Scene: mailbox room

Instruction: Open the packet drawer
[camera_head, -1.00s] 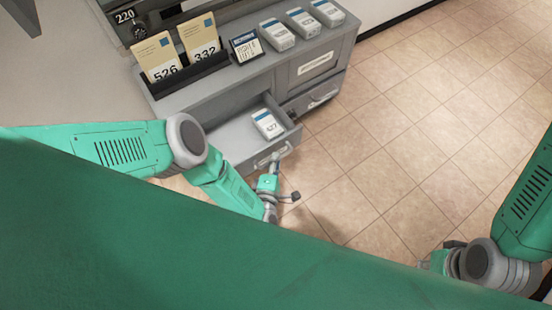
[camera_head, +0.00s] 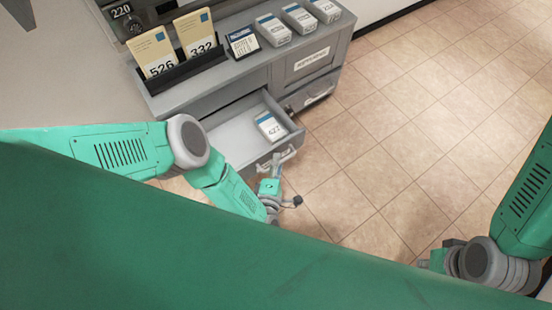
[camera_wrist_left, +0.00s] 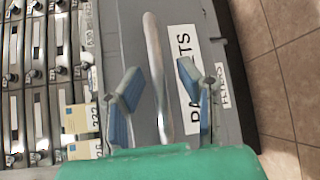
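The packet drawer (camera_head: 235,137) is pulled part way out of the grey cabinet, with a white packet marked 427 (camera_head: 270,127) inside. Its bar handle (camera_head: 284,157) is on the front. In the left wrist view the handle (camera_wrist_left: 157,75) passes between the two spread fingers of my left gripper (camera_wrist_left: 160,98), beside a label reading "PACKETS" in part (camera_wrist_left: 182,85). The fingers stand apart from the bar on both sides. In the head view my left gripper (camera_head: 284,183) is at the drawer front. My right gripper (camera_head: 438,257) is mostly hidden at the lower right.
The cabinet top (camera_head: 215,75) holds a dark rack with cards 526 (camera_head: 153,52) and 332 (camera_head: 195,33), a small sign (camera_head: 243,42) and several white packets. A shut drawer (camera_head: 307,92) is beside the open one. The tiled floor (camera_head: 410,140) to the right is clear.

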